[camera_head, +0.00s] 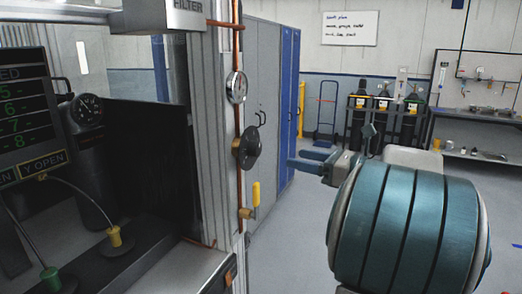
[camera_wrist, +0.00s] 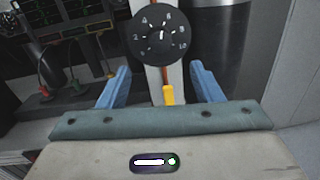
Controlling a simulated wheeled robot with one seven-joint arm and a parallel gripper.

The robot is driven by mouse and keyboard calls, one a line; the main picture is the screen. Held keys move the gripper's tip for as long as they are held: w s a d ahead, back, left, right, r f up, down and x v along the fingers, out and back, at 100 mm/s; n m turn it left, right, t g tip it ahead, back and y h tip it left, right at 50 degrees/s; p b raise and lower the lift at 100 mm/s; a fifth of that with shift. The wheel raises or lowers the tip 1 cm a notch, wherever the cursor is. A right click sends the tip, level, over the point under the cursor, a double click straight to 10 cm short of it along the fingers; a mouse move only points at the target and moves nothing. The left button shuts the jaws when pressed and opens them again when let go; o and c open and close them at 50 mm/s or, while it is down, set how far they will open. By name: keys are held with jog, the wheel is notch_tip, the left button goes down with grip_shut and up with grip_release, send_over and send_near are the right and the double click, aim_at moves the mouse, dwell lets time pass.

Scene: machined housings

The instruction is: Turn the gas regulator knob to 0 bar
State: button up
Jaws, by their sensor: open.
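The regulator knob (camera_head: 246,148) is a round black dial on a copper pipe at the right side of the grey cabinet post. In the wrist view the dial (camera_wrist: 162,38) faces me, with white numbers from 2 to 10 readable around its rim. Its short white mark points roughly up, between 4 and 6. My gripper (camera_head: 300,160) is to the right of the knob, with its blue fingers apart. In the wrist view the gripper (camera_wrist: 161,82) is open and empty. The knob shows beyond and above the fingers, not between them, and no contact shows.
A round gauge (camera_head: 236,88) sits above the knob on the copper pipe (camera_head: 239,190). A yellow-handled valve (camera_head: 255,195) is below it. A control panel (camera_head: 25,115) with hoses is at the left. Gas cylinders (camera_head: 383,120) and a bench stand far behind, with open floor between.

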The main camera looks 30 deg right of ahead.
aim_at(259, 150)
jog(key=p+x, duration=0.2)
jog(key=x, duration=0.9)
jog(key=shift+w+a, duration=0.2)
jog(key=c, duration=1)
